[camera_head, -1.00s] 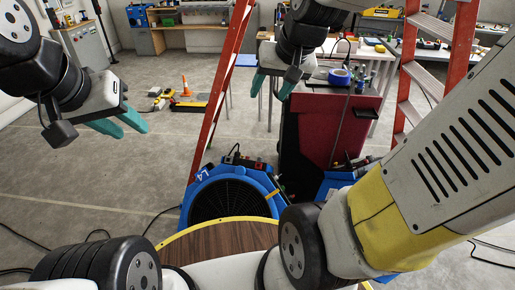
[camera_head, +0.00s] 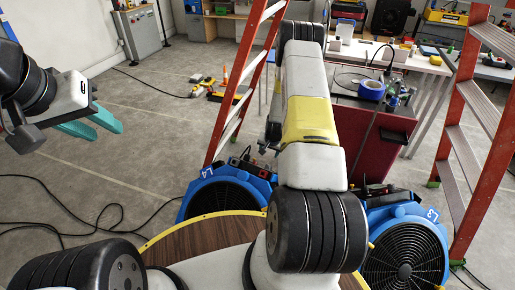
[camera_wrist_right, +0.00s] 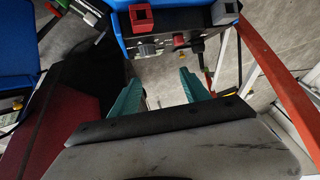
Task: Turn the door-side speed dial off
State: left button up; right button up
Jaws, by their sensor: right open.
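Two blue fans stand on the floor. The left fan, marked L4 (camera_head: 222,192), has a control panel (camera_head: 250,166) on its back edge. The right fan, marked L3 (camera_head: 404,247), stands right of my right arm. In the right wrist view, a blue fan's panel (camera_wrist_right: 165,45) carries a grey knob (camera_wrist_right: 148,50), a red part (camera_wrist_right: 180,40) and a dark knob (camera_wrist_right: 197,46). My right gripper (camera_wrist_right: 158,78) is open, its teal fingers apart and empty, just short of this panel; my arm mostly hides it in the head view. My left gripper (camera_head: 100,124) is open and empty in the air.
A dark red cart (camera_head: 378,140) with blue tape (camera_head: 371,90) on top stands behind the fans. Red ladder legs rise on both sides (camera_head: 243,85). A round wooden surface with a yellow rim (camera_head: 190,238) lies in front. Black cables cross the left floor.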

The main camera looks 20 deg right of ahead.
send_near(269, 167)
jog(key=shift+w+d+f, duration=0.15)
jog(key=shift+w+f, duration=0.35)
jog(key=shift+w, duration=0.05)
jog(key=shift+w+d+f, duration=0.15)
jog(key=shift+w+f, duration=0.35)
jog(key=x, duration=0.6)
jog(key=shift+w+d+f, duration=0.1)
jog(key=shift+w+f, duration=0.1)
jog(key=shift+f, duration=0.25)
grip_shut()
